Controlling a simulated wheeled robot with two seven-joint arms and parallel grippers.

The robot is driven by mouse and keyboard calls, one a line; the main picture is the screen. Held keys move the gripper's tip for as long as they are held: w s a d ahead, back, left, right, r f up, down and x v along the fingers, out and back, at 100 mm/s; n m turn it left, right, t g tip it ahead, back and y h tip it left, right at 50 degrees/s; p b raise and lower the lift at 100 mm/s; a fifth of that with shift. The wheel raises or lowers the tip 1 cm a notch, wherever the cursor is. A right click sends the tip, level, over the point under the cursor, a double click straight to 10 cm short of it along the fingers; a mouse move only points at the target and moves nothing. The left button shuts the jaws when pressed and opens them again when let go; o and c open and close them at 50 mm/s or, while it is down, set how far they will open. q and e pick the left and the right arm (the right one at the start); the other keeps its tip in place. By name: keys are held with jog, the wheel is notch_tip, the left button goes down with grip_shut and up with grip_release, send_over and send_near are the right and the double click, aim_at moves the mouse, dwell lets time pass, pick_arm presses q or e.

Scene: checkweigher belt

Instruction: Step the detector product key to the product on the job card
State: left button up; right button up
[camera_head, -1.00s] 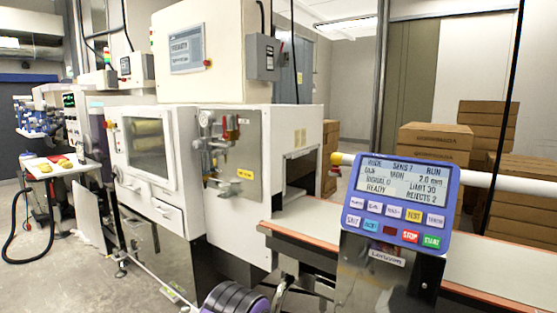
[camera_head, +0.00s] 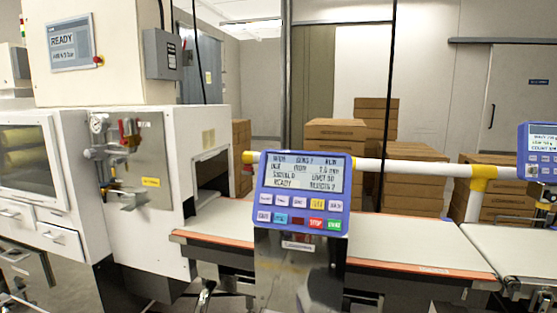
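The detector panel (camera_head: 302,192) is a blue, tilted keypad unit on a metal stand in front of the belt, at the middle of the head view. Its grey screen (camera_head: 304,174) carries several lines of dark text; "READY" is legible, the rest is mostly too small to be sure of. Below it are two rows of keys (camera_head: 300,211), including a yellow, a light blue, a dark red, a red STOP and a green START key. The key labels in white are too small to read. No job card can be made out. Neither of my grippers is in view.
The conveyor belt (camera_head: 400,245) runs behind the panel from the white machine (camera_head: 150,190) rightward. A second blue panel (camera_head: 540,150) stands at the right edge. Stacked cardboard boxes (camera_head: 335,140) are behind a white rail (camera_head: 400,168).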

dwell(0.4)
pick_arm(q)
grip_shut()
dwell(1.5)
